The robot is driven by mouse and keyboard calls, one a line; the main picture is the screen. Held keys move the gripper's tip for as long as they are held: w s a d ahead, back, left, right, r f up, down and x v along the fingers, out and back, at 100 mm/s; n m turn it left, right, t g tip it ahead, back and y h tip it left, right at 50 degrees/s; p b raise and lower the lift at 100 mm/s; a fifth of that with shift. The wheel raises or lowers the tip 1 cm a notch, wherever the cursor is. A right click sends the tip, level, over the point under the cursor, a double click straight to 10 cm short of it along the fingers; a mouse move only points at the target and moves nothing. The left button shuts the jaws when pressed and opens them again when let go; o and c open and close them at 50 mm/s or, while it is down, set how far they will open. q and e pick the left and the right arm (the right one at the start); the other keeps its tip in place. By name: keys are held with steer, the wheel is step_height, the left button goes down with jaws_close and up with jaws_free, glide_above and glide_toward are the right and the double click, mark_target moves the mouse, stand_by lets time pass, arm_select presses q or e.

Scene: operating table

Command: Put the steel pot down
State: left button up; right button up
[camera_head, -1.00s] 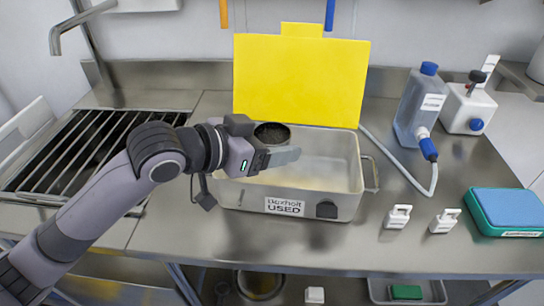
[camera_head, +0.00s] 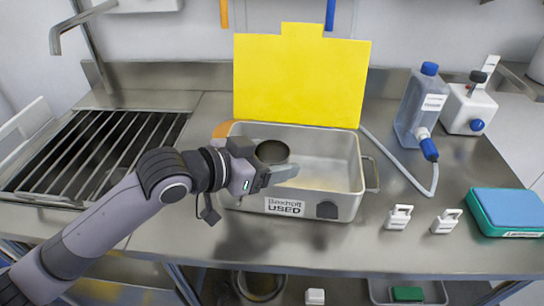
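The steel pot (camera_head: 272,151) is a small round vessel with a dark inside. It is over the left part of a metal box labelled USED (camera_head: 340,209). My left gripper (camera_head: 284,174) is at the near side of the pot, its fingers pointing right across the box. It appears shut on the pot's near rim; the fingers hide the pot's lower part. Whether the pot touches the box floor cannot be seen. My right gripper is not in view.
The box's yellow lid (camera_head: 300,80) stands up behind it. A sink grate (camera_head: 90,150) is at left. A grey-blue bottle (camera_head: 418,108) with a hose, two white clips (camera_head: 398,217) and a blue-green pad (camera_head: 508,210) are at right. The counter front (camera_head: 300,245) is clear.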

arm_select(q)
steer(key=shift+o, duration=0.4)
steer(key=shift+s+f, duration=0.15)
steer(key=shift+f, duration=0.45)
steer(key=shift+r, duration=0.4)
steer(key=r+v, duration=0.1)
steer(key=v, duration=1.1)
